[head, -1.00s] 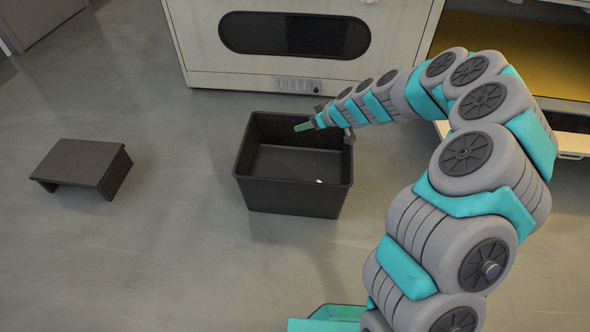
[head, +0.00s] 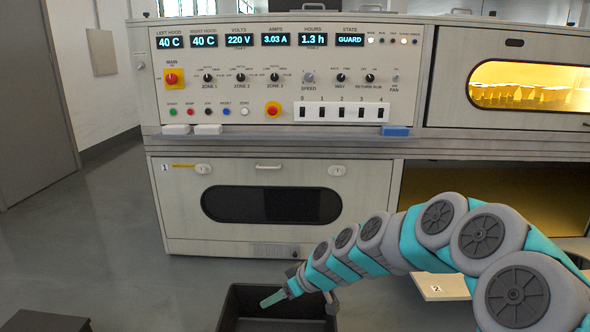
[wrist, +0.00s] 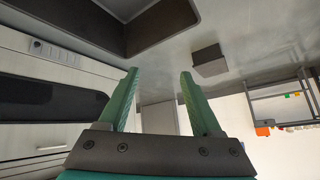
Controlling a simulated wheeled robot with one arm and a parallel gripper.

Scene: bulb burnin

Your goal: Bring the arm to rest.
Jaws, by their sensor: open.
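My arm reaches in from the lower right of the head view, its grey and teal links bent over toward the middle. My gripper (head: 274,298) is at its tip, above the black bin (head: 229,309) on the floor. In the wrist view my gripper (wrist: 158,95) shows two green fingers spread apart with nothing between them. The bin also shows at the top of the wrist view (wrist: 150,32), apart from the fingers. The bin's inside is mostly cut off by the bottom edge of the head view.
A control cabinet (head: 270,150) with lit displays, knobs and buttons stands behind the bin. A lit chamber (head: 530,85) glows at right. A panel marked 2 (head: 440,287) juts out beneath. A dark low stool (head: 45,321) is at lower left.

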